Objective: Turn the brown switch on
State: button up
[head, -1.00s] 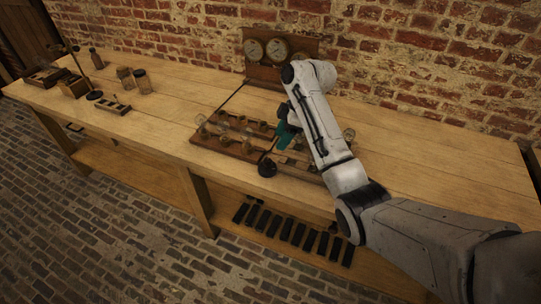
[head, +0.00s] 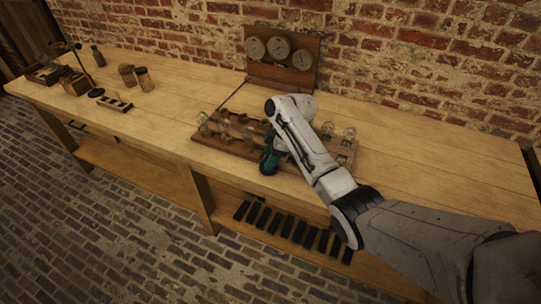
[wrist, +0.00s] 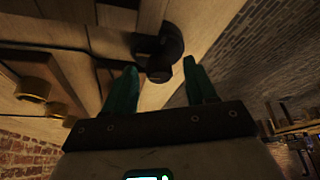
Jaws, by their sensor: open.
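A wooden board (head: 232,148) with glass bulbs and small round fittings lies on the bench. My gripper (head: 268,165) is at the board's front edge, with its green fingers pointing down. In the wrist view my gripper (wrist: 160,88) is open, with nothing held between its fingers. A black rounded part (wrist: 160,52) with a short arm shows just beyond the fingertips, roughly between them; I cannot tell whether they touch. Tan round knobs (wrist: 32,90) sit on the board to the left. I cannot tell which part is the brown switch.
A wooden panel with three dials (head: 280,52) stands behind the board, against the brick wall. Jars (head: 143,78) and small instruments (head: 114,103) stand at the bench's left. The bench's right part (head: 440,165) is clear.

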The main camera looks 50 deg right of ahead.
jog(key=shift+c, duration=0.2)
grip_shut()
dwell(0.3)
jog(key=shift+r+m+p, duration=0.1)
jog(key=shift+m+p, duration=0.2)
jog(key=shift+m, duration=0.1)
jog(key=m+t+h+p, duration=0.1)
jog(key=m+p, duration=0.1)
jog(key=shift+a+r+m, duration=0.1)
jog(key=shift+a+m, duration=0.05)
jog(key=shift+m, duration=0.15)
jog(key=m+h+p, duration=0.1)
jog(key=m, duration=0.1)
jog(key=m+h+p, duration=0.1)
jog(key=m, duration=0.2)
jog(key=shift+a+m, duration=0.1)
jog(key=shift+m, duration=0.2)
jog(key=m+h, duration=0.1)
jog(key=m, duration=0.3)
jog(key=shift+a+h+p, duration=0.1)
jog(key=shift+h+p, duration=0.25)
jog(key=shift+h, duration=0.05)
jog(key=shift+m+g+h+b, duration=0.3)
jog(key=shift+m+h+b, duration=0.35)
jog(key=shift+m, duration=1.85)
